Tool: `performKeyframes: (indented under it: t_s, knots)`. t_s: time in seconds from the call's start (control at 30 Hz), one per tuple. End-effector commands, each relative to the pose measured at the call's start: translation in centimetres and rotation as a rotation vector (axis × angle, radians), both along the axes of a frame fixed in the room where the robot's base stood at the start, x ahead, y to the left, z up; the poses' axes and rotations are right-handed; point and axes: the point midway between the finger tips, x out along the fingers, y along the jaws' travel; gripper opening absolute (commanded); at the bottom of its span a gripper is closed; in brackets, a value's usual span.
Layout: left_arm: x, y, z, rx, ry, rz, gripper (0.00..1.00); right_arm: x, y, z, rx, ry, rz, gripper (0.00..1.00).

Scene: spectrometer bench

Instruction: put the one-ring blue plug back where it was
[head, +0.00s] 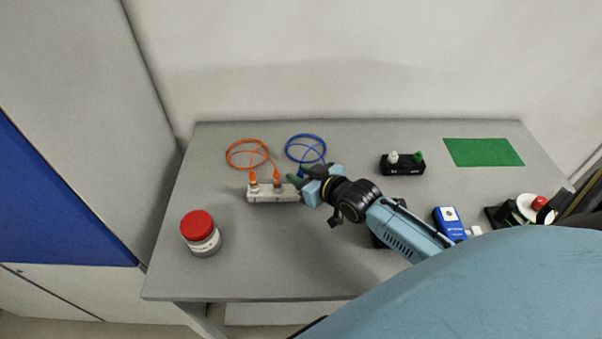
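A pale grey socket block (262,196) lies on the left half of the bench. Two orange plugs (276,178) stand in it, joined to a coiled orange cable (240,152). A coiled blue cable (306,140) lies behind the block, and its ends run down toward my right gripper (298,185). My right gripper is at the right end of the block, seen from above and behind. It hides the blue plugs, so I cannot see rings on them or whether the fingers hold one. My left gripper is out of view.
A red-lidded jar (200,234) stands at the front left. A black holder (403,168) with a white and a green piece stands back right, near a green mat (483,152). A blue device (449,221) lies right of my arm. The bench (255,265) is clear in front.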

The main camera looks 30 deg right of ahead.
Motion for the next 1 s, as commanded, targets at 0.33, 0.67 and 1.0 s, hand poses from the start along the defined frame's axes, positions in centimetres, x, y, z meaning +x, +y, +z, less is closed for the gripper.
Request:
performKeyframes:
  t_s: [0.33, 0.67, 1.0]
  knots:
    - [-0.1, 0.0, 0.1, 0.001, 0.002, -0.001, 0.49, 0.0, 0.0, 0.2, 0.000, 0.000, 0.000, 0.35]
    - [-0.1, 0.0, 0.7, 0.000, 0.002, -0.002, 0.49, -3.4, -0.5, 2.5, -0.002, 0.004, 0.002, 0.35]
    - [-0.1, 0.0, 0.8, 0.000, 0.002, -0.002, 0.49, -9.1, -1.5, 4.9, 0.000, 0.004, 0.001, 0.35]
